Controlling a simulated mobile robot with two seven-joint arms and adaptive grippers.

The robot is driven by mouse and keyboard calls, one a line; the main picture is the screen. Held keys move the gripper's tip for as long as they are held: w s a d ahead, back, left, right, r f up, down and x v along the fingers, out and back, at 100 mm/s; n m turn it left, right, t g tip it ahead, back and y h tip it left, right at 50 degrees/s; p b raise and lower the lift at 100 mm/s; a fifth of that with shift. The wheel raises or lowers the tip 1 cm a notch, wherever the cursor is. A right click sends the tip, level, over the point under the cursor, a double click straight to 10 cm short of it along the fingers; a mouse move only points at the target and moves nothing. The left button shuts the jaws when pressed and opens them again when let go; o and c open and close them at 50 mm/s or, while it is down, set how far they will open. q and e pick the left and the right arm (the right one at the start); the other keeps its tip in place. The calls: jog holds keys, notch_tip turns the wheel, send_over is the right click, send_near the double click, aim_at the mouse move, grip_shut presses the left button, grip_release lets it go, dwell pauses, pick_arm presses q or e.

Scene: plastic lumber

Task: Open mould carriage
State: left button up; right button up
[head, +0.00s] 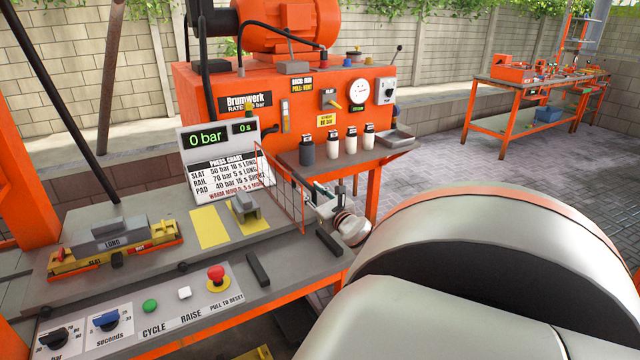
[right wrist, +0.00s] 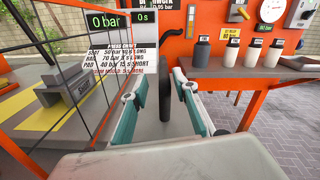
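I cannot tell which part is the carriage. My right gripper (head: 322,203) is beside the wire mesh guard (head: 280,190), over the bench's right end. In the right wrist view its teal fingers (right wrist: 160,95) are apart, with a dark upright bar (right wrist: 165,100) showing between them; contact is unclear. My left gripper is out of view.
A display board (head: 218,160) reads 0 bar and 0 s. Black bars (head: 257,268) lie along the bench front, near a red stop button (head: 217,277). An orange machine (head: 300,100) with several bottles stands behind. Paved floor (head: 450,165) is open at the right.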

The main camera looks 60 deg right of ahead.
jog(key=shift+v, duration=2.7)
